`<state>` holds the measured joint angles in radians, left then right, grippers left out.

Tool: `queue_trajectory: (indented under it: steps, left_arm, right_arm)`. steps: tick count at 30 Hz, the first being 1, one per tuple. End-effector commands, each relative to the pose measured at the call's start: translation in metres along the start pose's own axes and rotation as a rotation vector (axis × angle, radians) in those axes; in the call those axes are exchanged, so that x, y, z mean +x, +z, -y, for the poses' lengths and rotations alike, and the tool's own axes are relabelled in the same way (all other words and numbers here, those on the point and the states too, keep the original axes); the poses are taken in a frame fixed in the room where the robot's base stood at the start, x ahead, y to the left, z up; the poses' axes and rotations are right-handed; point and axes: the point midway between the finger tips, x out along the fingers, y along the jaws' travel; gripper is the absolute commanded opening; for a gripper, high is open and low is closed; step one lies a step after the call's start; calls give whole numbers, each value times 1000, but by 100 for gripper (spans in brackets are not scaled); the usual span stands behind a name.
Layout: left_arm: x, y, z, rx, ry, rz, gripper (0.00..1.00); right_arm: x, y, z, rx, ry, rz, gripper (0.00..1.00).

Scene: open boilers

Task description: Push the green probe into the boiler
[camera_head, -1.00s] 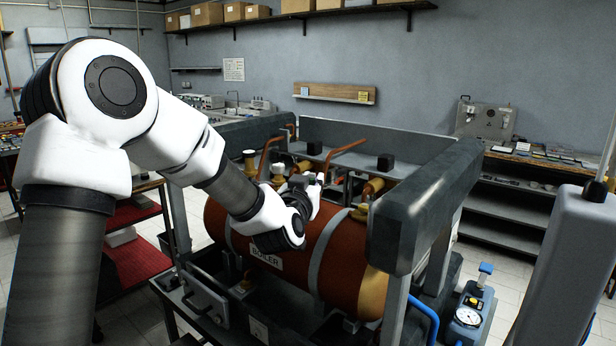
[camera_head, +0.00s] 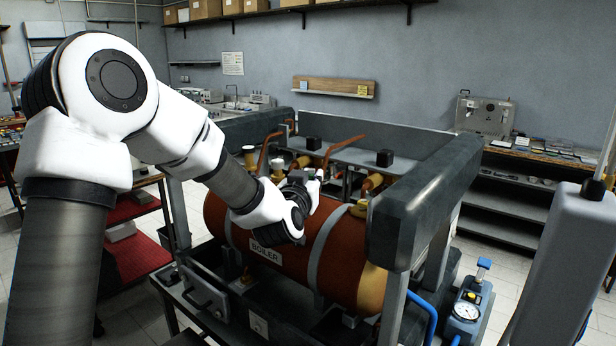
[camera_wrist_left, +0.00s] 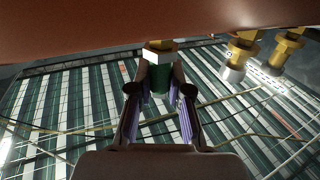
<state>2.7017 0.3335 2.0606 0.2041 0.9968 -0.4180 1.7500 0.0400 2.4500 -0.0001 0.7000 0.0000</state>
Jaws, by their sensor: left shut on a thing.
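The copper-coloured boiler (camera_head: 285,262) lies on its side in a dark frame, with a white BOILER label on its front. My left gripper (camera_head: 314,184) is over the boiler's top, mostly hidden behind my own wrist in the head view. In the left wrist view, the left gripper (camera_wrist_left: 160,108) is shut on the green probe (camera_wrist_left: 157,78), with a finger on each side. The probe's far end meets a white and brass fitting (camera_wrist_left: 159,50) beside the boiler wall (camera_wrist_left: 90,30). I cannot tell how deep the probe sits. My right gripper is not in view.
Other brass fittings (camera_wrist_left: 243,50) stand to the right in the left wrist view. A thick dark frame beam (camera_head: 425,205) rises right of the boiler. Copper pipes (camera_head: 345,148) and black blocks stand behind it. A blue gauge unit (camera_head: 467,310) is at the lower right.

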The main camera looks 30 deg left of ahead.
Motion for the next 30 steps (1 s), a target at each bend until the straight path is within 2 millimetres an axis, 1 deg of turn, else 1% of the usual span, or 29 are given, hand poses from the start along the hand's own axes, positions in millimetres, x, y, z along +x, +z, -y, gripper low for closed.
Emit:
queue_trajectory:
  steps: [1,10,11,12,13,30]
  left_arm:
    - [1,6,0,-4,-1,9,0]
    - [1,5,1,-5,-2,8,0]
    - [1,5,1,-5,-2,7,25]
    - [1,5,1,-4,-2,7,39]
    - [1,5,1,-4,-2,7,47]
    - [1,3,0,-1,-1,3,47]
  right_arm:
    - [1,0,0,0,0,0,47]
    - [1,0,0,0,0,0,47]
    - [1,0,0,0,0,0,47]
    - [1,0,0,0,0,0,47]
    - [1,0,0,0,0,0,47]
    - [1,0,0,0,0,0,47]
